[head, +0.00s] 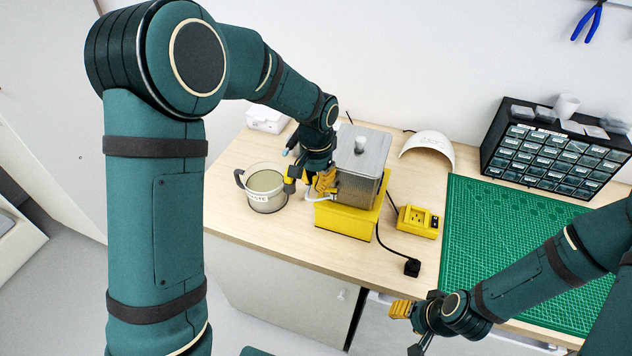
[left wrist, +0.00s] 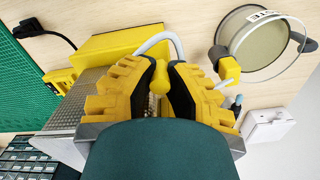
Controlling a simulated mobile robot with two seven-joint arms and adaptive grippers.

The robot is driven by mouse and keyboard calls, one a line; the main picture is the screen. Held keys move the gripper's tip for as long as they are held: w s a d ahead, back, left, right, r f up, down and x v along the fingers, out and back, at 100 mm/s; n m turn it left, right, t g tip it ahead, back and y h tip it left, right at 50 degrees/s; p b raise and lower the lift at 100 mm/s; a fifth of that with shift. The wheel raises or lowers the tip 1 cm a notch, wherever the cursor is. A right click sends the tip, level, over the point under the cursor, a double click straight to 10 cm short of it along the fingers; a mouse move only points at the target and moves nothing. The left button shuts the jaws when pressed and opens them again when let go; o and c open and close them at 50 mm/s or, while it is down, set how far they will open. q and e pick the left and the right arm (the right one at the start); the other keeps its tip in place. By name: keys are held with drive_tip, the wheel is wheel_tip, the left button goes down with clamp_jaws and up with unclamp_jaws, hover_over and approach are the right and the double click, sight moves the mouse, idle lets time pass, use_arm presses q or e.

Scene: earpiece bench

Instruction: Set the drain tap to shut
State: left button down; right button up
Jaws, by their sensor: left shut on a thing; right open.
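The metal tank (head: 363,153) stands on a yellow base (head: 345,222); both also show in the left wrist view, the base as a yellow block (left wrist: 115,46). A yellow tap handle (left wrist: 159,80) sits between the fingers of my left gripper (left wrist: 160,78). That gripper (head: 323,182) is shut on the handle at the tank's left side. The fingers hide most of the tap, and I cannot read its setting. A pale hose (left wrist: 158,40) curves beside the fingers. My right gripper (head: 402,309) is open and empty near the bench's front edge.
A clear labelled jug (head: 266,188) stands left of the tank, close to my left gripper. A yellow charger-like box (head: 418,222) and black plug (head: 412,267) lie right. Beyond are a green mat (head: 490,225), white curved shell (head: 428,143) and drawer cabinet (head: 550,155).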

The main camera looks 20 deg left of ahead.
sight(317, 176)
use_arm(q)
drive_tip(key=shift+w+m, duration=0.2)
drive_tip(key=shift+m, duration=0.3)
drive_tip(key=c, duration=0.9)
unclamp_jaws()
wheel_tip(317, 176, up, 12)
